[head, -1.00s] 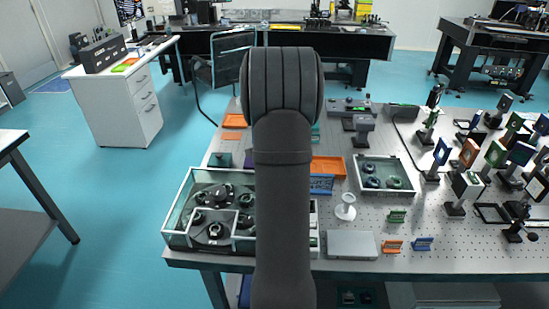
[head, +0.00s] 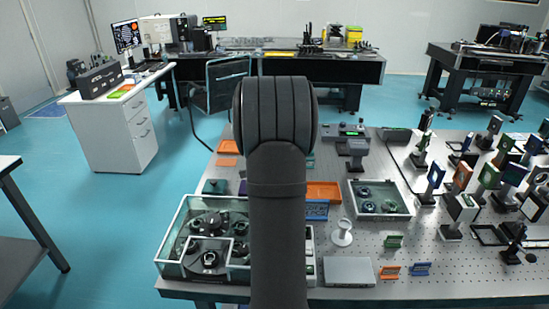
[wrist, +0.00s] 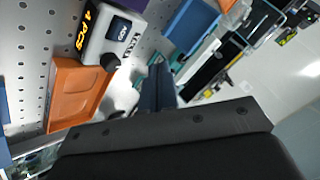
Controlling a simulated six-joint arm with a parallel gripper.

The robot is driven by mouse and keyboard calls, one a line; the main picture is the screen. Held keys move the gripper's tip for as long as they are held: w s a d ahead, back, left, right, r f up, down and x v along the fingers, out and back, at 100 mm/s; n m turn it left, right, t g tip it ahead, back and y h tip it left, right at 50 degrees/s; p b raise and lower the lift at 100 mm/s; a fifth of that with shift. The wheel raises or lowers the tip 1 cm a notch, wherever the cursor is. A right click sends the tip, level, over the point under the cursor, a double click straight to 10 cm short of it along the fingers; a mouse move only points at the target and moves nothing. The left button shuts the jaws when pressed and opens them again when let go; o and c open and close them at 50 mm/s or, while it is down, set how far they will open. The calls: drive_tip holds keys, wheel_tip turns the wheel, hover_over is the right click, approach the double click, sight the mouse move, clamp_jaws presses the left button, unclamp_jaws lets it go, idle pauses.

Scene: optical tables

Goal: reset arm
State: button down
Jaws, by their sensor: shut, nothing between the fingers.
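My gripper (wrist: 158,88) shows in the wrist view as two dark fingers close together at the picture's middle, shut with nothing between them. My arm (head: 277,200) stands upright in the middle of the head view, in front of the optical table (head: 450,278). The gripper itself is hidden in the head view. In the wrist view, a white device with a dark screen and knob (wrist: 113,32) and an orange tray (wrist: 76,95) lie to the left of the fingers. A blue bin (wrist: 190,28) is at the upper right of the fingers.
A glass-walled box with dark round parts (head: 170,262) is left of my arm. A grey flat box (head: 349,271), a white spool-like piece (head: 342,236) and a tray (head: 407,205) are to its right. Several optic mounts (head: 435,178) crowd the table's right side.

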drive_tip(key=shift+f, duration=0.35)
wheel_tip(320, 180, up, 5)
drive_tip(key=shift+f, duration=0.15)
